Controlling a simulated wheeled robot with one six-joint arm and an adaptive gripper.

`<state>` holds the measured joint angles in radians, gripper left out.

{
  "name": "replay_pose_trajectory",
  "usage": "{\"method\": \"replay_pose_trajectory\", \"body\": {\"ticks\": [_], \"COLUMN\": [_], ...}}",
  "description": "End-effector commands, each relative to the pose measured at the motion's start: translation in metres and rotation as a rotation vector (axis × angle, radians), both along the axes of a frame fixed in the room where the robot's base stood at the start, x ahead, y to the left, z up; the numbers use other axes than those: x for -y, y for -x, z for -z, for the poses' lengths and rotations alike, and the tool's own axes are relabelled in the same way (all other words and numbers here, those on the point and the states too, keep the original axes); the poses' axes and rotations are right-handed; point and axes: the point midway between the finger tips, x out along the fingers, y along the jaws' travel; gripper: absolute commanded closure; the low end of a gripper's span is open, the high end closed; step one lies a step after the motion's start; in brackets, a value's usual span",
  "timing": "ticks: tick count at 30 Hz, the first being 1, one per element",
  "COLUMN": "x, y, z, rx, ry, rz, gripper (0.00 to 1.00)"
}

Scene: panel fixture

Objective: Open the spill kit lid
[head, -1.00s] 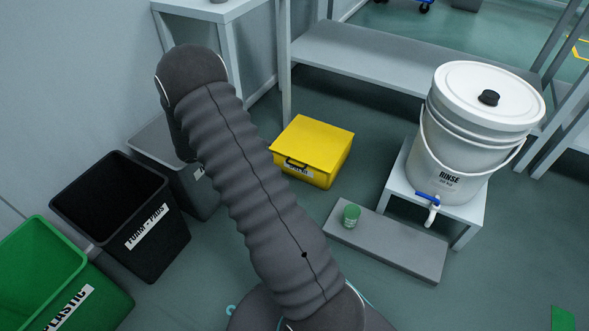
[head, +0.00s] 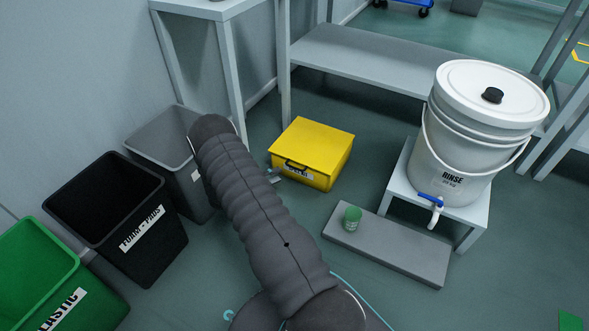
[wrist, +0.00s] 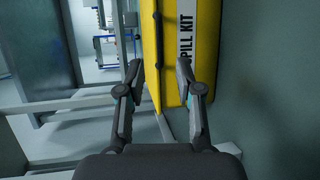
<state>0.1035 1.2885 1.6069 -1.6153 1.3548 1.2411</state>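The yellow spill kit (head: 318,149) sits on the floor with its lid closed. A dark bar handle (head: 297,164) is on its front, above a white label. In the wrist view the kit (wrist: 174,70) appears turned on its side, with the "PILL KIT" lettering upright and the dark handle (wrist: 158,45) to the left of the label. My gripper (wrist: 160,70) is open and empty, its two fingers in front of the kit's face. In the head view only a bit of my gripper (head: 274,176) shows, just left of the kit's front; my arm hides the rest.
A grey bin (head: 170,140), a black bin (head: 110,210) and a green bin (head: 38,262) stand at left. A white rinse bucket (head: 462,150) with a blue-handled tap is on a stand at right. A green cup (head: 352,218) is on a low grey slab (head: 400,250).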

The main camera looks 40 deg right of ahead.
Motion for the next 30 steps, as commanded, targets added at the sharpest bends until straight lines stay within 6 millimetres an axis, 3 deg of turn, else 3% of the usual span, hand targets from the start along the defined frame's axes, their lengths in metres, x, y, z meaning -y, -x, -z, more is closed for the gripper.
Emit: {"method": "replay_pose_trajectory", "body": {"ticks": [9, 15, 29, 30], "x": [0.059, 0.084, 0.095, 0.095], "y": [0.001, 0.001, 0.001, 0.001], "z": [0.013, 0.018, 0.019, 0.019], "rx": [0.0, 0.0, -0.001, -0.001], "ry": [-0.001, -0.001, -0.001, -0.001], "rz": [0.004, 0.002, 0.0, 0.0], "gripper": [0.65, 0.65, 0.65, 0.72]}}
